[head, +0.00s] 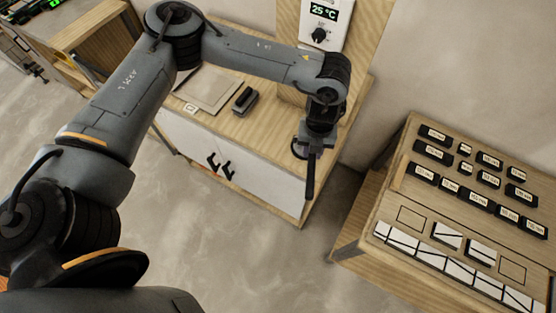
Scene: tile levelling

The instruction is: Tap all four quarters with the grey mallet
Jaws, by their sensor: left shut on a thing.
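My left gripper (311,150) hangs at the right end of the wooden bench, just beyond its front edge. It is shut on a dark, slim thing (310,180) that points down, which looks like the grey mallet; its head is not clear. A flat beige square tile (208,88) lies on the bench to the left of the gripper, partly hidden by my left arm. The lines between its quarters are not visible from here. My right gripper is not in view.
A dark block with a grip (245,100) lies right of the tile, and a small white tag (190,107) lies in front. The bench (282,135) has white doors (262,180). A temperature panel (322,22) stands behind. A separate table (400,185) at right holds several labelled black pieces.

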